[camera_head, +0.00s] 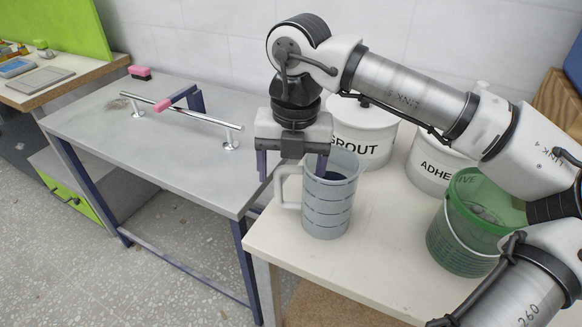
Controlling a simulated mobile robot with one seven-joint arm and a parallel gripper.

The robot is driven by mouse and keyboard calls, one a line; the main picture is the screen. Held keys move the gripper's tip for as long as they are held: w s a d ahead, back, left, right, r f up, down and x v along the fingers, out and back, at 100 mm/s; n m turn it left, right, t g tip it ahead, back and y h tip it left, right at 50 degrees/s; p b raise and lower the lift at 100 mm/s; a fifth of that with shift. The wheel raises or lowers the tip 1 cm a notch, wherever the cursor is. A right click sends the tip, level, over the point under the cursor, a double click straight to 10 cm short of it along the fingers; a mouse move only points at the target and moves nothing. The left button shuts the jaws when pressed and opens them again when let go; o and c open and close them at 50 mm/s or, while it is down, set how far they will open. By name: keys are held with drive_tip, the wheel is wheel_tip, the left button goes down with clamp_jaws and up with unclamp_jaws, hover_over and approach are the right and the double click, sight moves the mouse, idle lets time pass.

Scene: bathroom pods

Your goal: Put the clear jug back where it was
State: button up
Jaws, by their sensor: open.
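The clear jug (333,207) is translucent grey-blue with dark measuring lines. It stands upright near the left end of the cream table (376,262), its handle pointing left. My gripper (292,166) is open and points down above the handle. Its left finger is to the left of the handle. Its right finger overlaps the jug's rim in the picture; I cannot tell whether it is inside the jug or in front of it. I see no grip on the jug.
White tubs marked GROUT (362,140) and ADHESIVE (431,166) stand behind the jug. A green bucket (465,232) stands to its right. The grey bench (150,142) at left carries a metal rail (186,112) and a pink block (140,72).

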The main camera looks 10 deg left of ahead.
wheel_tip(320, 180, up, 12)
drive_tip(key=shift+d+r, duration=0.15)
drive_tip(key=shift+d, duration=0.2)
